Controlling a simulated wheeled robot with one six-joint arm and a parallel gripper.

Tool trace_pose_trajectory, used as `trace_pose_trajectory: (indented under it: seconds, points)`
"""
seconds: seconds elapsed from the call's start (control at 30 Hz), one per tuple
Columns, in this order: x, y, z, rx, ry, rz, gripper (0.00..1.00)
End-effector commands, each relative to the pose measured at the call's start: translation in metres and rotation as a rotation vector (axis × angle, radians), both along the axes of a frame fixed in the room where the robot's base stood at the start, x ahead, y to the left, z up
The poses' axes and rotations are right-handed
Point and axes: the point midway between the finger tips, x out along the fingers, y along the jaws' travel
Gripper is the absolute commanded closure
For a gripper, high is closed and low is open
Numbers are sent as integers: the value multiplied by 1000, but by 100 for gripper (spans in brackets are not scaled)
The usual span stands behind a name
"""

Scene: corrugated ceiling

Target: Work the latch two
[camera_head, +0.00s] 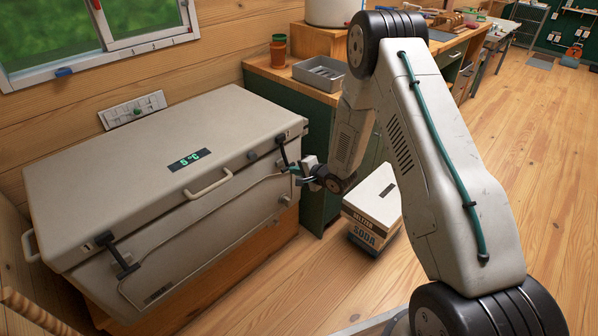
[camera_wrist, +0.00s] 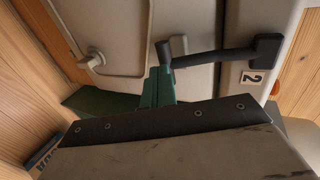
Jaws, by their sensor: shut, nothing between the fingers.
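Latch two is a black lever latch (camera_head: 281,150) near the right end of the front of the grey chest cooler (camera_head: 95,175). In the wrist view its lever (camera_wrist: 215,57) runs from a black mount beside a "2" label (camera_wrist: 253,77) to a blunt end at the left. My gripper (camera_head: 297,170) is at the chest's front by the lower end of this lever. Its teal fingers (camera_wrist: 157,86) are shut and empty, close to the lever's blunt end. I cannot tell whether they touch it. The lid is down.
Another black latch (camera_head: 118,253) is at the left of the chest front, with a lid handle (camera_head: 208,185) between the two. A soda box (camera_head: 372,208) stands on the floor right of the chest. A workbench with a grey tray (camera_head: 320,73) is behind. Open floor lies to the right.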

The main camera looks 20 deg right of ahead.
Motion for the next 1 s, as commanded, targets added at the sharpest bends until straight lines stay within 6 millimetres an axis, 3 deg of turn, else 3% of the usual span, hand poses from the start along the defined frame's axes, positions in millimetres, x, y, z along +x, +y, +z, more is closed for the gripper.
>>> trace_pose_trajectory:
  seconds: [0.13, 0.7, 1.0]
  points:
    - [11, 6, -3, 0, -4, 3, 100]
    - [11, 10, 9, 0, -6, 10, 100]
    - [3, 2, 18, 0, -5, 2, 100]
